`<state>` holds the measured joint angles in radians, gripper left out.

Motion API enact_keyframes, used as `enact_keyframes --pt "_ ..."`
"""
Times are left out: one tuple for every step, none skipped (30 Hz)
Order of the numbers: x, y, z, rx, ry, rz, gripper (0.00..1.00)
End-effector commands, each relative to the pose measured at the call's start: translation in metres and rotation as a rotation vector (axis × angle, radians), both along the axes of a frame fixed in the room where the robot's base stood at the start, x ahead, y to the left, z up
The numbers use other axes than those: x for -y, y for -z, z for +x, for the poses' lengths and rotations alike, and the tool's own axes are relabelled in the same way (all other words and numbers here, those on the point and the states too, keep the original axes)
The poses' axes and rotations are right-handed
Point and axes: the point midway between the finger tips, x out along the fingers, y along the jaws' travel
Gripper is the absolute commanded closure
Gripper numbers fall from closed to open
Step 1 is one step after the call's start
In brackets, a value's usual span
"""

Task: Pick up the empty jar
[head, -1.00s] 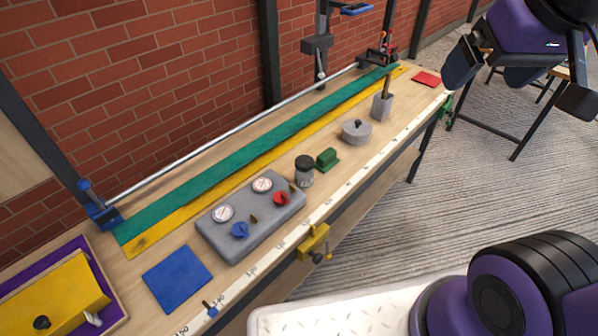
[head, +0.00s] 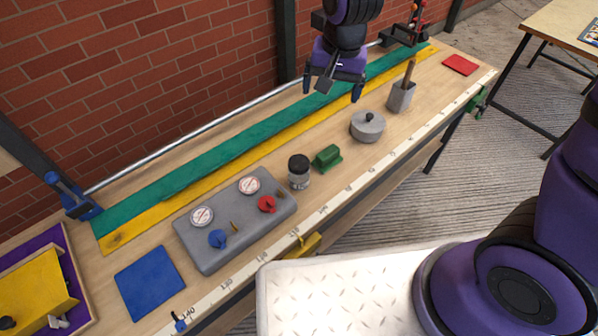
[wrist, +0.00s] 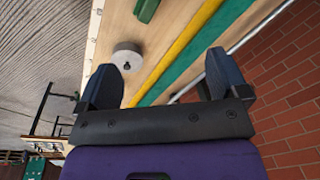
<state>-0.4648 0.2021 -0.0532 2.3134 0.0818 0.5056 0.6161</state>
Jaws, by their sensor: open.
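A small clear jar with a black lid (head: 299,172) stands upright on the wooden bench, between the grey gauge panel and a green block. I cannot make out its contents. My gripper (head: 333,92) is open and empty above the far side of the bench, over the green and yellow strips. It is behind the jar and a little to its right in the head view, well apart from it. In the wrist view the two spread fingers of my gripper (wrist: 160,78) frame bench and strips, and the jar does not show.
A green block (head: 327,158) sits close right of the jar, and the grey gauge panel (head: 236,245) close left. A lidded grey pot (head: 367,128) and a grey holder with a brown handle (head: 401,96) stand farther right. A metal rod (head: 215,124) runs along the back.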

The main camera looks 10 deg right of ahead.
Motion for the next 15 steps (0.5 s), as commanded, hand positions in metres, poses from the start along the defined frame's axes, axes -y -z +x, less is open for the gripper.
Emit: enact_keyframes --pt "-0.012 0.020 0.001 -0.022 0.006 -0.010 0.08" --pt "-0.018 0.030 0.002 -0.032 0.013 -0.015 0.08" --pt "-0.026 0.044 0.003 -0.043 0.024 -0.020 0.08" --pt "-0.031 0.054 0.003 -0.052 0.032 -0.025 0.08" --pt "-0.037 0.064 0.003 -0.059 0.039 -0.030 0.08" --pt "-0.043 0.076 0.003 -0.068 0.049 -0.036 0.08" --pt "-0.047 0.085 0.003 -0.074 0.055 -0.041 0.08" --pt "-0.052 0.093 0.002 -0.079 0.062 -0.045 0.08" --pt "-0.056 0.103 0.001 -0.086 0.069 -0.051 0.08" --pt "-0.059 0.110 0.000 -0.091 0.075 -0.055 0.08" --pt "-0.062 0.116 -0.001 -0.094 0.079 -0.058 0.08" --pt "-0.065 0.123 -0.001 -0.097 0.085 -0.062 0.08" --pt "-0.067 0.127 -0.002 -0.099 0.089 -0.064 0.08" --pt "-0.068 0.130 -0.002 -0.101 0.092 -0.066 0.08" --pt "-0.070 0.134 -0.003 -0.103 0.095 -0.069 0.08"
